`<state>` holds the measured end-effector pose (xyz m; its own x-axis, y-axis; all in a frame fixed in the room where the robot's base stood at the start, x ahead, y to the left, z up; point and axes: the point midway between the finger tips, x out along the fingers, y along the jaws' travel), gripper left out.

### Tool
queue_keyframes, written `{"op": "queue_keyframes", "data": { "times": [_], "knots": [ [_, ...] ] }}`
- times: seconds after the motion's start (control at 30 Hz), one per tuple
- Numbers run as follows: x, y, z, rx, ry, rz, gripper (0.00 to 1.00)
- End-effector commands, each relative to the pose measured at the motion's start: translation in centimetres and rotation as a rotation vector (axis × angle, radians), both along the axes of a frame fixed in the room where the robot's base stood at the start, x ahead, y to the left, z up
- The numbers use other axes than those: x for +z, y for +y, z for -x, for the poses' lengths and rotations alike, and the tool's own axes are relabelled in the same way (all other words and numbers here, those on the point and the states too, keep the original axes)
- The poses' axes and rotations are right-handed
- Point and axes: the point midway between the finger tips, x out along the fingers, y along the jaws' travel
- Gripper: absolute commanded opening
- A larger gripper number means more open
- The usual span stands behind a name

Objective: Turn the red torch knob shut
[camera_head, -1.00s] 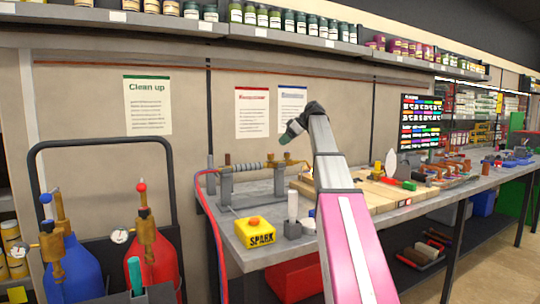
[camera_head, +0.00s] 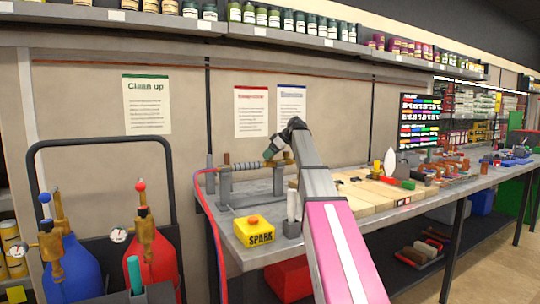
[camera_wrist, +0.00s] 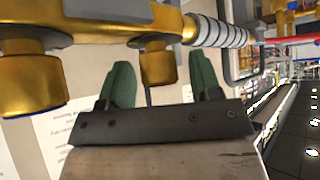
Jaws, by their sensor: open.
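The torch lies across a grey stand on the bench, its ribbed grey handle (camera_head: 247,166) level. In the wrist view its brass body and ribbed handle (camera_wrist: 222,33) cross the top, with two brass knob-like fittings. The smaller brass fitting (camera_wrist: 157,62) sits between my green fingertips, with visible gaps on both sides; the larger one (camera_wrist: 30,85) is left of them. My gripper (camera_wrist: 161,70) is open and empty; in the head view it (camera_head: 272,149) is at the torch's right part. I cannot make out a red knob surface; the arm partly hides that end.
A yellow SPARK box (camera_head: 254,231) sits on the bench (camera_head: 240,209) in front of the stand (camera_head: 225,187). Red and blue hoses (camera_head: 214,235) hang from the left. Gas cylinders (camera_head: 153,262) stand at left. Wooden boards (camera_head: 375,193) lie right of my arm.

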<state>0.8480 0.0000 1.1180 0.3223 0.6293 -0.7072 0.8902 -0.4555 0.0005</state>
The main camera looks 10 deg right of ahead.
Motion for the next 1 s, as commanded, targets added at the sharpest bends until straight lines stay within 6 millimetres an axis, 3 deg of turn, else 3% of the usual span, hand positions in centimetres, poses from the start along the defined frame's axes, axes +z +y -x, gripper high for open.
{"op": "queue_keyframes", "data": {
  "times": [0.03, 0.17, 0.57, 1.0],
  "knots": [
    [0.01, -0.01, 0.00, 0.000, 0.000, 0.000, 0.52],
    [0.01, -0.01, 0.02, 0.000, 0.000, 0.000, 0.10],
    [0.00, 0.03, 0.13, -0.045, 0.000, 0.000, 0.09],
    [0.01, 0.09, 0.30, -0.373, -0.002, 0.000, 0.09]
  ]
}}
